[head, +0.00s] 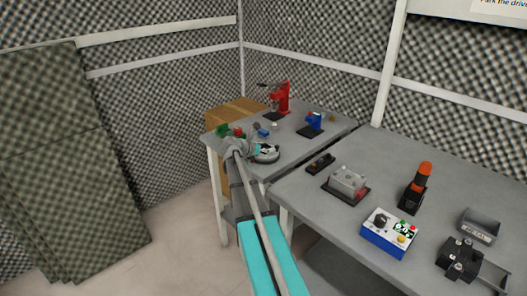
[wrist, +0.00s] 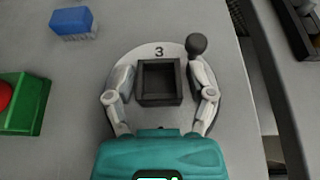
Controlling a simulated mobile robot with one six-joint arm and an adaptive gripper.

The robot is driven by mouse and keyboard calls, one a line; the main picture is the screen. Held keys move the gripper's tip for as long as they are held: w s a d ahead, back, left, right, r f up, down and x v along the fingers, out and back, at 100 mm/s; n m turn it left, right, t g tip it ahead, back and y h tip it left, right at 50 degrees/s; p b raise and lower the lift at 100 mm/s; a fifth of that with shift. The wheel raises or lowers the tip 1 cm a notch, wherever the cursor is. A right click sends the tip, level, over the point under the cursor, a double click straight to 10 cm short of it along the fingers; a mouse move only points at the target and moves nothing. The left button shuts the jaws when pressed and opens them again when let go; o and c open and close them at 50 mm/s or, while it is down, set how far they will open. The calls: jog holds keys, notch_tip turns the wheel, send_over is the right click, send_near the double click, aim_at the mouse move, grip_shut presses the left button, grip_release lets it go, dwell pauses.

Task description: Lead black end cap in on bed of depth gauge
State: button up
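A black square open-topped piece (wrist: 160,82), which looks like the end cap, sits on a round grey plate (wrist: 150,50) marked 3. My gripper (wrist: 160,72) is open, with one finger on each side of the black piece and a thin gap showing at each side. Its fingers are hard to make out in the head view. I cannot tell for sure which device is the depth gauge; a blue device on a black base (head: 314,124) stands farther back.
A black ball knob (wrist: 196,43) stands close beside the right finger. A red stand (head: 281,98) is at the back. The right table (head: 320,222) holds several devices, including an orange-topped one (head: 421,180).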

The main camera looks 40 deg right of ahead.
jog(key=c, duration=0.6)
jog(key=shift+r, duration=0.2)
notch_tip(320, 180, up, 3)
jog(key=p, duration=0.3)
jog(key=a+r+p, duration=0.3)
jog(key=r+p, duration=0.1)
jog(key=a+r+p, duration=0.2)
jog(key=p, duration=0.1)
jog(key=shift+w+a+r, duration=0.3)
jog(key=shift+w, duration=0.1)
jog(key=p+v, duration=0.1)
jog(key=v, duration=0.2)
jog(key=w+p+v, duration=0.1)
jog(key=v, duration=0.1)
jog(key=p+v, duration=0.1)
jog(key=v, duration=0.2)
jog(key=shift+w+a, duration=0.4)
jog(key=shift+a, duration=0.05)
jog(key=shift+d, duration=0.1)
